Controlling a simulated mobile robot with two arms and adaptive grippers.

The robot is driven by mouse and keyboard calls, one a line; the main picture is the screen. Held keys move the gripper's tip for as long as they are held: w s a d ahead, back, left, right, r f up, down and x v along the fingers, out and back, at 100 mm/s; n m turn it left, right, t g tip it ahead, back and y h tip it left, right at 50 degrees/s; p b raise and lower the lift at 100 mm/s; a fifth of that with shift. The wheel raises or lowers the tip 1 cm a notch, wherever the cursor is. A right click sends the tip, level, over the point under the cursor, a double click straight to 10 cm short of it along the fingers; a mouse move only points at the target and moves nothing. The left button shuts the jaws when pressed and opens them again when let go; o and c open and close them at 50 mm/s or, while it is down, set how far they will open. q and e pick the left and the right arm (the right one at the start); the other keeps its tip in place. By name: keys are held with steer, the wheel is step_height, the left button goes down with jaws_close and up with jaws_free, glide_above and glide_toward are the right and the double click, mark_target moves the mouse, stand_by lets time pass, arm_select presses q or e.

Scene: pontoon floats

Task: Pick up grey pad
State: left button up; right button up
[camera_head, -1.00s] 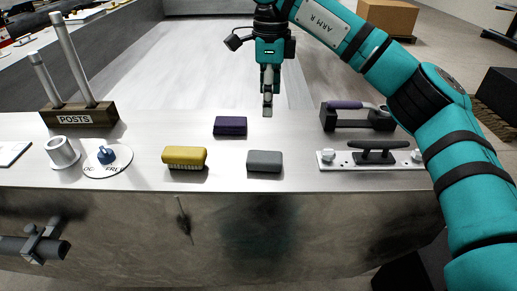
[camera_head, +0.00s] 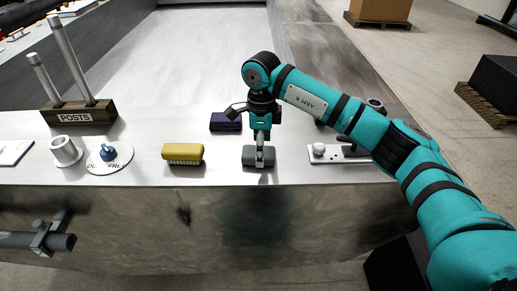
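The grey pad (camera_head: 249,161) lies near the front edge of the metal bench top (camera_head: 225,178). My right gripper (camera_head: 261,156) points down at it from above. A finger overlaps the pad's front right part in the picture and hides some of it. The far finger is not clear, so I cannot tell whether the fingers are apart from the pad or closed on it. The pad appears to rest on the bench.
A yellow brush-like block (camera_head: 183,152) lies left of the pad, and a dark purple block (camera_head: 225,122) behind it. A cleat plate (camera_head: 325,156) is to the right, partly behind my arm. A posts holder (camera_head: 80,112), a grey cup (camera_head: 64,151) and a white disc (camera_head: 108,165) stand left.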

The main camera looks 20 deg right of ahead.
steer(key=shift+f, duration=0.8)
steer(key=c, duration=1.1)
arm_select(q)
steer(key=shift+s+r, duration=0.35)
steer(key=shift+s, duration=0.1)
arm_select(e)
steer(key=shift+o, duration=0.2)
arm_select(q)
steer(key=shift+f, duration=0.1)
arm_select(e)
steer(key=shift+r, duration=0.1)
steer(key=shift+r+b, duration=0.4)
steer(key=shift+r, duration=0.1)
step_height(320, 180, up, 2)
steer(key=shift+b, duration=0.75)
arm_select(q)
step_height(320, 180, down, 8)
steer(key=b, duration=0.5)
steer(key=shift+s+r, duration=0.15)
steer(key=shift+r, duration=0.05)
arm_select(e)
steer(key=s+a+r, duration=0.1)
steer(key=s+a, duration=0.7)
steer(key=s, duration=0.5)
steer(key=shift+s+a+r, duration=0.15)
steer(key=shift+s+r, duration=0.25)
